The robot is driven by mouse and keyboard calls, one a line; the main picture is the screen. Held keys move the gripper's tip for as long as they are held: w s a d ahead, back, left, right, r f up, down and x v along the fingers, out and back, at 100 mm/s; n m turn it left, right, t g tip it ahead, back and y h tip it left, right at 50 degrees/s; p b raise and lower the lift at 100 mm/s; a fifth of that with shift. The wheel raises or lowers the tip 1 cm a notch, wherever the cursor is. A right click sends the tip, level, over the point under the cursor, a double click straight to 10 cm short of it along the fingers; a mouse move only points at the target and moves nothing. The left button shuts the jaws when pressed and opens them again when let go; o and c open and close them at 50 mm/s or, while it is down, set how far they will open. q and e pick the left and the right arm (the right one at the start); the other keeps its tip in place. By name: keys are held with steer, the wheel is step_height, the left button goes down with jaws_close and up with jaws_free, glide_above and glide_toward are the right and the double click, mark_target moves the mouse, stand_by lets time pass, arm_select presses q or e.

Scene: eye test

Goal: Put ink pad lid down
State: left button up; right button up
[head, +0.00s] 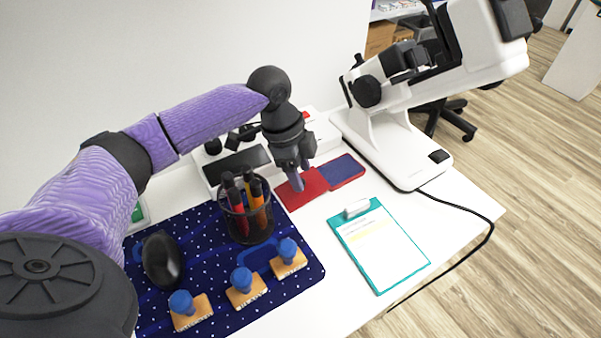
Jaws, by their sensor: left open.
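A flat red piece (309,186), apparently the ink pad lid, lies on the white table. Directly to its right is a flat blue pad with a red border (343,170), apparently the ink pad. The two are side by side with their edges close; I cannot tell whether they are joined. My left gripper (298,183) points down over the left part of the red piece, open, and hides some of it. I cannot tell whether its fingertips touch the red piece. My right gripper is not in view.
A black pen cup (247,222) stands close left of the red piece on a dark starry mat (215,255) with a black mouse (162,260) and three blue-handled stamps (246,287). A teal clipboard (378,246) lies in front. A white microscope (387,140) stands right.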

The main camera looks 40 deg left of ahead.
mark_target(285, 186)
arm_select(q)
steer(key=p+v, duration=0.5)
steer(key=v, duration=0.6)
steer(key=shift+r, duration=0.3)
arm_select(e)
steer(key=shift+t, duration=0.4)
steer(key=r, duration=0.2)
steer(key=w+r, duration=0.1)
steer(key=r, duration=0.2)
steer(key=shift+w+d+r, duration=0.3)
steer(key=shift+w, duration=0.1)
arm_select(q)
steer(key=shift+a, duration=0.1)
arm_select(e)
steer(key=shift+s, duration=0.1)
arm_select(q)
steer(key=shift+f, duration=0.1)
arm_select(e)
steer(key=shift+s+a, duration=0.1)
